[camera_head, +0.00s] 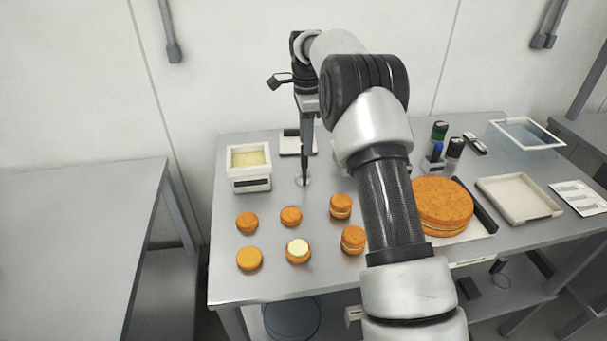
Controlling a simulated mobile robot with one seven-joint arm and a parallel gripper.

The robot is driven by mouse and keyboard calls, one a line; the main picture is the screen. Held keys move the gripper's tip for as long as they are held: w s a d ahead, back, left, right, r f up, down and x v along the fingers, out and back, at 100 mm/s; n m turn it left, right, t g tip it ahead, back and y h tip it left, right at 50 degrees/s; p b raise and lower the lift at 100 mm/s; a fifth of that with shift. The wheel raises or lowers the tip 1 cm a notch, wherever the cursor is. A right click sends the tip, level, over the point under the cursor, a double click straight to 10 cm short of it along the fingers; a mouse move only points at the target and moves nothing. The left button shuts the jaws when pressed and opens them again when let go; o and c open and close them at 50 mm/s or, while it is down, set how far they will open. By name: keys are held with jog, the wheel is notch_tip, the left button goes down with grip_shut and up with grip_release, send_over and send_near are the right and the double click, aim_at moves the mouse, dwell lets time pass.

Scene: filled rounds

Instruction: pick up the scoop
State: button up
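My gripper (306,150) points straight down over the back left part of the steel table. Right under its fingertips is a thin dark upright piece that ends in a small pale round part (302,181) at the tabletop; this looks like the scoop, but it is small and partly hidden. The fingers are seen edge-on, so I cannot tell whether they are apart or closed on it. A white tub (249,183) with pale yellow filling stands just left of it.
Several orange round cakes, one topped with cream (297,247), sit in front on the table (225,285). A large orange cake (442,208), an empty beige tray (518,199) and bottles (454,148) stand right of my arm. A white flat item (290,145) lies behind the gripper.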

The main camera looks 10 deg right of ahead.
aim_at(304, 167)
jog(key=shift+a+f, duration=0.15)
jog(key=shift+f, duration=1.5)
jog(key=shift+a+f, duration=0.1)
jog(key=shift+f, duration=1.5)
grip_shut()
